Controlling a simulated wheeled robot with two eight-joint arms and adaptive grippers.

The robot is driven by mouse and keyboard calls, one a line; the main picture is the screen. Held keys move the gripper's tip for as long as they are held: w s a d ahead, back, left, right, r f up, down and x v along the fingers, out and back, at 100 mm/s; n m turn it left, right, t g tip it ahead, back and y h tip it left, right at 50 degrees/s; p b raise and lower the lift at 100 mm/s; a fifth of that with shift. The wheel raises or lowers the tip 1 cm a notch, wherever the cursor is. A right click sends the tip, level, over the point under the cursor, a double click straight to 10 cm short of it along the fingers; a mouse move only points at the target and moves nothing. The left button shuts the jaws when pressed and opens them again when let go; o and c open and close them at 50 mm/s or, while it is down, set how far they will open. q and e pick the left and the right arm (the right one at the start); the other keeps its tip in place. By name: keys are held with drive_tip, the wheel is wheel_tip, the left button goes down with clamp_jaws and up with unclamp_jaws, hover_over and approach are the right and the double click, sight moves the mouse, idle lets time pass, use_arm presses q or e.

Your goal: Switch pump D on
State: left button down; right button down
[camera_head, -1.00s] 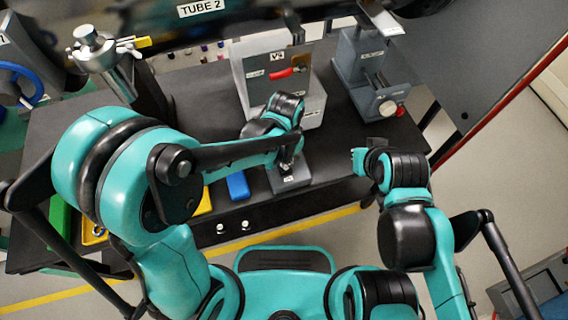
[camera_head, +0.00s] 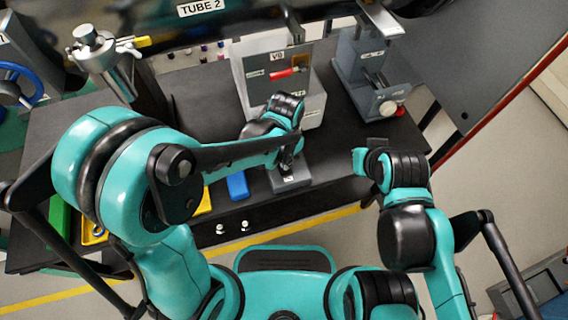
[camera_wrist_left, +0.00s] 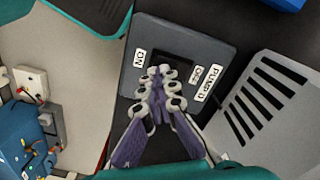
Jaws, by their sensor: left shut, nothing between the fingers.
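The pump D switch box is a grey plate (camera_wrist_left: 213,45) with a dark recess in its middle, labelled "PUMP D", "OFF" and "ON" in the left wrist view. In the head view the same grey box (camera_head: 291,182) sits near the table's front edge. My left gripper (camera_wrist_left: 162,78) is shut and empty, its fingertips over the recess. They hide the rocker, so I cannot tell its position or whether they touch it. In the head view my left gripper (camera_head: 288,160) points down at the box. My right gripper (camera_head: 376,144) is at the table's right edge; its fingers are unclear.
A grey valve panel (camera_head: 255,88) with a red handle stands behind the switch box. A blue block (camera_head: 237,186) lies left of the box. A grey stage with a knob (camera_head: 388,107) stands at the right. A slotted grey housing (camera_wrist_left: 268,105) is beside the box.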

use_arm(q)
drive_tip(key=shift+f+b, duration=0.85)
drive_tip(key=shift+f, duration=0.15)
drive_tip(key=shift+r, duration=0.15)
wheel_tip(320, 180, up, 7)
drive_tip(key=p, duration=0.5)
drive_tip(key=shift+p, duration=0.35)
idle(0.5)
drive_tip(key=s+a+r+n+t, duration=0.2)
drive_tip(key=a+r, duration=0.4)
drive_tip(key=a, duration=0.3)
drive_tip(key=s+a+r+n+t, duration=0.3)
drive_tip(key=a+r+n+t, duration=0.2)
drive_tip(key=a, duration=0.4)
drive_tip(key=shift+r+n, duration=0.7)
drive_tip(key=shift+r, duration=0.1)
drive_tip(key=shift+s+d, duration=0.1)
